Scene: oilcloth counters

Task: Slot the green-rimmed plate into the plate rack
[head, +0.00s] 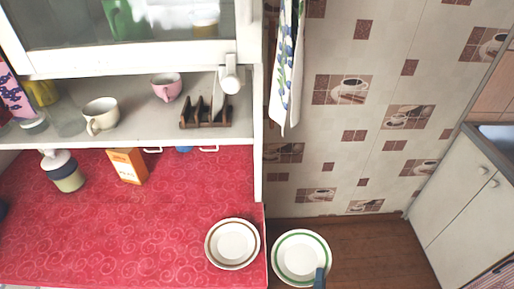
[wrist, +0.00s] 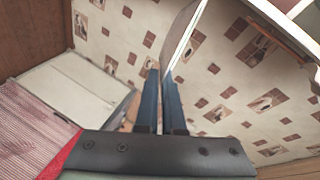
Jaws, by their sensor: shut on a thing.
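The green-rimmed plate (head: 297,254) is in the head view at bottom centre, just right of the red counter's edge, over the brown floor. My gripper (head: 320,275) is shut on its right front rim. In the wrist view the blue fingers (wrist: 163,88) pinch the plate (wrist: 183,32), which is seen nearly edge-on. The wooden plate rack (head: 206,115) stands on the white shelf above the counter, at its right end. No plate shows in its slots.
A brown-rimmed plate (head: 232,245) lies on the red counter (head: 120,225) near its right edge. An orange box (head: 128,166) and a lidded jar (head: 63,171) stand further left. A pink cup (head: 166,87) and a cream cup (head: 100,115) share the shelf. A towel (head: 287,70) hangs right of the cabinet.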

